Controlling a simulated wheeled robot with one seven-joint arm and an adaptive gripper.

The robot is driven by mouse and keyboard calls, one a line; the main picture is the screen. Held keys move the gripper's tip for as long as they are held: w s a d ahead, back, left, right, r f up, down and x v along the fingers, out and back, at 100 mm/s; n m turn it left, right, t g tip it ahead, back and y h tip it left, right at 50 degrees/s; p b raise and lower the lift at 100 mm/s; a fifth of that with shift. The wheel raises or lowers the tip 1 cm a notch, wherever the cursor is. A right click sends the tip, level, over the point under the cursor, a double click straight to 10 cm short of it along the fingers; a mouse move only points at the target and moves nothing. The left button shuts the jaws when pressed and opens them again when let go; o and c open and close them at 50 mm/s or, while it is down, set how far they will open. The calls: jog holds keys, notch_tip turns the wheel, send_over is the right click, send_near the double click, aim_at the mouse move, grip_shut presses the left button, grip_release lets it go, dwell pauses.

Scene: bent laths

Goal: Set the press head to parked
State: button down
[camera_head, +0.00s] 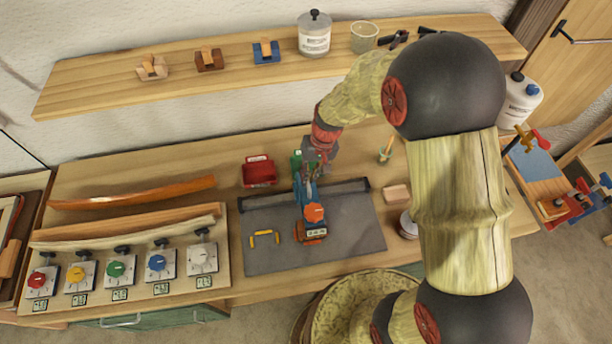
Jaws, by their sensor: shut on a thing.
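A small press (313,232) with a blue upper part, an orange round knob and an orange base stands on a grey mat (265,212) on the workbench. Its blue head (304,192) rises toward the back of the mat. My gripper (309,176) comes down from the back right and is shut on the top of this blue head. The exact contact is small and partly hidden by the fingers. A green object (296,160) shows just behind and left of my gripper, partly covered.
A red tray (259,171) sits left of my gripper, and a yellow handle (264,238) lies on the mat. A board with several coloured knobs (120,268) is at the left. A wooden block (396,193) and a small cup (385,154) are right. A shelf (110,88) runs behind.

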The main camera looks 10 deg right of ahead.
jog(key=d+b, duration=0.2)
jog(key=d, duration=1.6)
jog(key=shift+d+b, duration=0.25)
jog(key=shift+b, duration=0.15)
jog(key=c, duration=2.1)
grip_release()
jog(key=shift+d, duration=0.25)
jog(key=shift+o, duration=1)
jog(key=shift+a, duration=0.1)
notch_tip(320, 180, up, 12)
jog(key=d, duration=0.2)
jog(key=shift+d, duration=0.2)
jog(key=shift+w+f, duration=0.1)
